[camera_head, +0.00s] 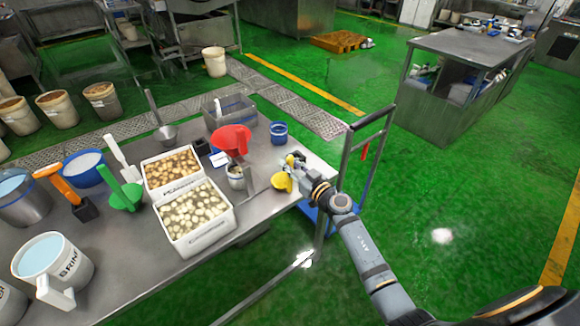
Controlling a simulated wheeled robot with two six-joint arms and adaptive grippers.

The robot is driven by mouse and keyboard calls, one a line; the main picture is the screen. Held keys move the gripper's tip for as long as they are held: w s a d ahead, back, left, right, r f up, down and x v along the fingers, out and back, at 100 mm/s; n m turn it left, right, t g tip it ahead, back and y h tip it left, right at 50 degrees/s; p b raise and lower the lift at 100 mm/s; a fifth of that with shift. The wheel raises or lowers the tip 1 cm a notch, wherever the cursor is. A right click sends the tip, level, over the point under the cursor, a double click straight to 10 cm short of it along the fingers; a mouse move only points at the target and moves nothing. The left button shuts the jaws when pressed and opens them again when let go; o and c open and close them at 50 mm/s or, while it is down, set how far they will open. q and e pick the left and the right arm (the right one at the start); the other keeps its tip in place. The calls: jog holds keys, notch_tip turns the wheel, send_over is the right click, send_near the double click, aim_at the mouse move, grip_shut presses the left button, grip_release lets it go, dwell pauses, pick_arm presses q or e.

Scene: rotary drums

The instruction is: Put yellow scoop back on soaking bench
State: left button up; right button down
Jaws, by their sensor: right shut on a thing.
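The yellow scoop (281,181) is at the right end of the steel soaking bench (150,255), by the bench's edge. My right gripper (293,168) is shut on the yellow scoop, reaching in from the lower right. The fingers hide part of the scoop, and I cannot tell whether it touches the bench top. My left gripper is not in view.
A red funnel-like scoop (232,139) and a blue cup (278,133) stand close to the gripper. Two white crates (200,240) of pale round items fill the bench's middle. A trolley handle (372,118) rises just right of the bench.

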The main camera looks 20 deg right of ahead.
jog(key=shift+f, duration=0.15)
jog(key=c, duration=1.2)
grip_release()
jog(key=shift+r, duration=0.25)
jog(key=b+v, duration=0.1)
jog(key=v, duration=1.1)
